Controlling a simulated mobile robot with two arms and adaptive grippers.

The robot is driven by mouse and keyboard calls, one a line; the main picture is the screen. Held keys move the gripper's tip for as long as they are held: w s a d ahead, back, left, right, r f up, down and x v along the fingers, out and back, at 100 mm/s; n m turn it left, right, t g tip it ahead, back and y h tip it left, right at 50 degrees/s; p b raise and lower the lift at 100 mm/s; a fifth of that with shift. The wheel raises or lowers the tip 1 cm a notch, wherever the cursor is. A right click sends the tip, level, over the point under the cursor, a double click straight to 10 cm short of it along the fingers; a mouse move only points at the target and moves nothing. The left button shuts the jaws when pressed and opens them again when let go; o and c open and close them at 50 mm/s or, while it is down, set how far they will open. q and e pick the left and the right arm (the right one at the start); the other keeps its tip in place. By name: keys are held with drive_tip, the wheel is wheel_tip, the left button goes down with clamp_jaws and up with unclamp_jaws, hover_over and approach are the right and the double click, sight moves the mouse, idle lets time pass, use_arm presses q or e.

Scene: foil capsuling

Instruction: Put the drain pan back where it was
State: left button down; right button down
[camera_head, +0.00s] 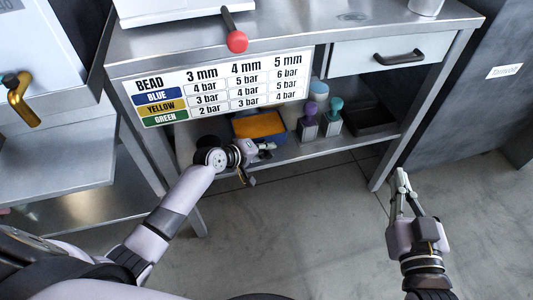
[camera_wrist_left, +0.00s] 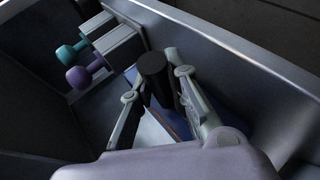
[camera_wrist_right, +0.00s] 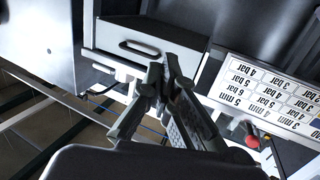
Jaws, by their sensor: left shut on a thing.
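My left gripper (camera_head: 268,149) is at the lower shelf under the bench, in front of a blue box with an orange top (camera_head: 260,125). In the left wrist view its fingers (camera_wrist_left: 160,75) are closed on a black cylindrical part (camera_wrist_left: 153,68). I cannot tell whether that part belongs to the drain pan. A dark, shallow tray-like thing (camera_head: 374,119) lies in shadow at the right of the shelf; I cannot tell whether it is the drain pan. My right gripper (camera_head: 403,178) is empty, its fingertips close together, over the floor right of the bench.
Purple-topped (camera_head: 309,122) and teal-topped (camera_head: 332,118) stamp-like things stand on the shelf right of the left gripper. A bead table sign (camera_head: 225,87) hangs from the bench front. A drawer (camera_head: 385,58) and a red-knobbed lever (camera_head: 236,41) are above. The floor (camera_head: 305,215) in front is clear.

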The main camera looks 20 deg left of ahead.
use_arm(q)
drive_tip(key=shift+f, duration=0.45)
use_arm(e)
drive_tip(key=shift+a+r+t+y, duration=0.15)
drive_tip(key=shift+r+t, duration=0.25)
drive_tip(key=shift+r, duration=0.35)
drive_tip(key=shift+a+r+t+y, duration=0.15)
drive_tip(key=shift+r+t, duration=0.25)
drive_tip(key=shift+r, duration=0.35)
use_arm(q)
drive_tip(key=shift+f, duration=0.1)
use_arm(e)
drive_tip(key=shift+r, duration=0.1)
use_arm(q)
drive_tip(key=c, duration=1.8)
unclamp_jaws()
drive_tip(key=shift+c, duration=0.2)
use_arm(e)
drive_tip(key=shift+r, duration=0.1)
